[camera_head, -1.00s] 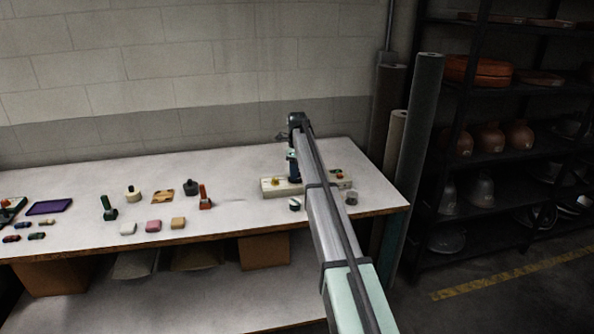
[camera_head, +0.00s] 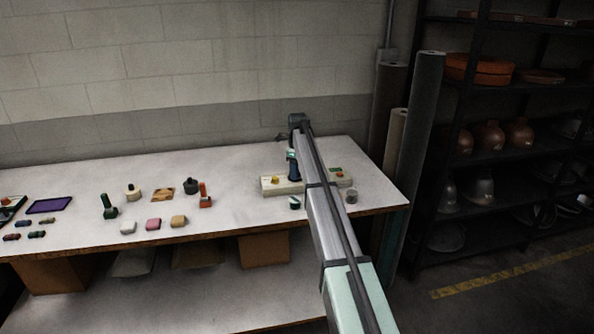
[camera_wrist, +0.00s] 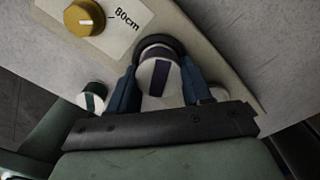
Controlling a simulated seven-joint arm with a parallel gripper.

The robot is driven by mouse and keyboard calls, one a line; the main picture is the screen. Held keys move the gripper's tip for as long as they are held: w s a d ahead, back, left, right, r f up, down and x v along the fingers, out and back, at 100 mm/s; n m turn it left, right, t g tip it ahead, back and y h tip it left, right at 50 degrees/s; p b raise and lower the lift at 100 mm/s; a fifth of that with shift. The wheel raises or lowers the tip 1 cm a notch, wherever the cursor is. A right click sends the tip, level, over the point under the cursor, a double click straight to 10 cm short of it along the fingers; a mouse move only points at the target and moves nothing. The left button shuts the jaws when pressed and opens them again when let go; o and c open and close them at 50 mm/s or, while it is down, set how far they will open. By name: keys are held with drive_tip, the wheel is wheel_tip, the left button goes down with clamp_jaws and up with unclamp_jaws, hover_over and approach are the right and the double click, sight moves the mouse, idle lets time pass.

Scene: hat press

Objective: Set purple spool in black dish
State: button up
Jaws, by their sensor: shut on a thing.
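The purple spool (camera_wrist: 158,78), white with a dark purple band across its top, is between the blue fingers of my gripper (camera_wrist: 157,88) in the wrist view. My gripper is shut on it. The black dish (camera_wrist: 160,41) shows as a dark ring around the far side of the spool, on the pale base. The spool appears over or within the ring; I cannot tell whether it touches the bottom. In the head view my gripper (camera_head: 292,170) is down at the pale base, and my arm hides the spool and dish.
The pale base (camera_head: 270,187) carries a yellow knob (camera_wrist: 85,17) beside an "80cm" label. A white spool with a green band (camera_wrist: 92,97) stands on the table nearby, and a grey piece (camera_head: 351,196) is right of my arm. Several stamps and blocks stand further left.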

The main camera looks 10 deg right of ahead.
drive_tip(key=o, duration=1.1)
